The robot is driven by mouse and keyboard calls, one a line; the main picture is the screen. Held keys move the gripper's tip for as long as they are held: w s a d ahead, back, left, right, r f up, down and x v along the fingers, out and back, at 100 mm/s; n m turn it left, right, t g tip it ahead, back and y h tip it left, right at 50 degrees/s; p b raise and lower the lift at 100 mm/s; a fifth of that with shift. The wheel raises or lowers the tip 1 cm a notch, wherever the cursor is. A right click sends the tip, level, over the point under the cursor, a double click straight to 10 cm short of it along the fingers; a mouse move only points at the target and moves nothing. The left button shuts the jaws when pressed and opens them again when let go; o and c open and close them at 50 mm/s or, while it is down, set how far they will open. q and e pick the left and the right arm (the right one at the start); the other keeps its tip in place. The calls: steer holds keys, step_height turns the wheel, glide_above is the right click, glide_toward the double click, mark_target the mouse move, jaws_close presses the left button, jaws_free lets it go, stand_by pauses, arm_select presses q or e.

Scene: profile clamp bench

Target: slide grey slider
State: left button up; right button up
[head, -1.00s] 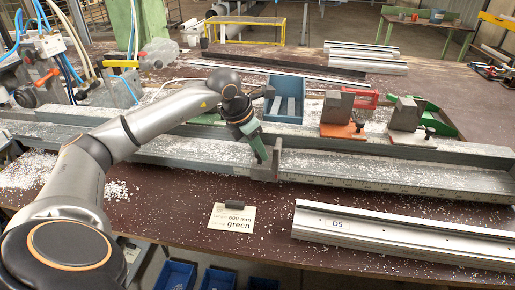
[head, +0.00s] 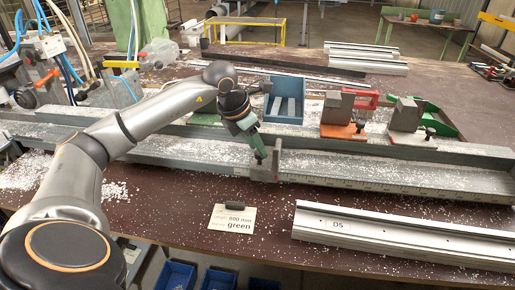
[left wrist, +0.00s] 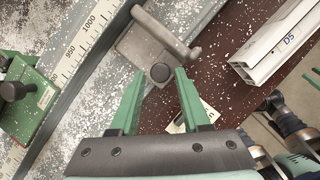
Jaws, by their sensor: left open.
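The grey slider (head: 266,172) stands on the long bench rail in the head view, at its front edge. In the left wrist view the grey slider (left wrist: 138,45) is a flat plate with a round bar handle and a dark knob. My left gripper (head: 261,157) is open, its tip close to the slider. In the left wrist view its green fingers (left wrist: 161,76) are spread on either side of the knob; I cannot tell whether they touch.
A scale (left wrist: 75,55) runs along the rail, with a green clamp (left wrist: 28,95) beside it. An orange-based clamp (head: 343,130) and a red-based one (head: 408,136) stand behind.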

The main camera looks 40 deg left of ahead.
arm_select(q)
steer(key=v, duration=1.1)
steer(key=shift+p, duration=0.3)
steer(key=shift+s, duration=0.1)
steer(key=shift+f, duration=0.1)
